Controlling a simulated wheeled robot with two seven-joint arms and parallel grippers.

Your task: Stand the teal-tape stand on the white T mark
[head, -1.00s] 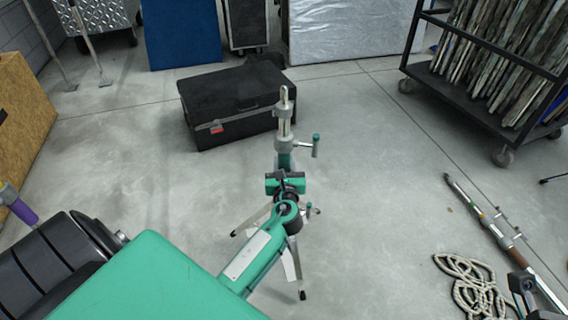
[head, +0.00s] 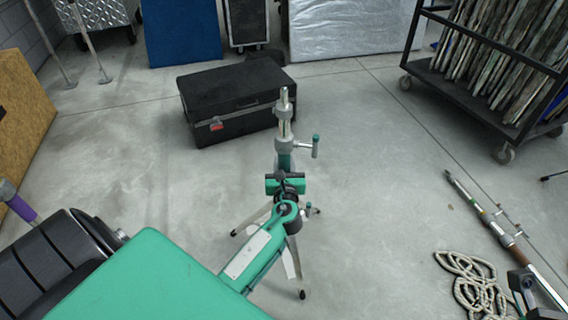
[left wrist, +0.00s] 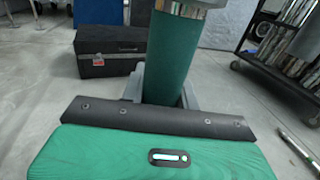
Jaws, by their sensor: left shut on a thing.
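The teal-tape stand (head: 284,130) is upright in the middle of the head view, with a silver column, a side crank handle and splayed legs. Its teal-wrapped column (left wrist: 170,60) rises through the left wrist view. My left gripper (head: 286,184) is shut around the column below the crank. Its dark jaw edge (left wrist: 150,118) shows in the left wrist view.
A black case (head: 235,105) stands behind the stand. A wheeled rack (head: 485,75) is at the upper right. A pole-like stand (head: 508,240) and coiled rope (head: 465,280) lie on the right. Bare floor lies between them and the stand.

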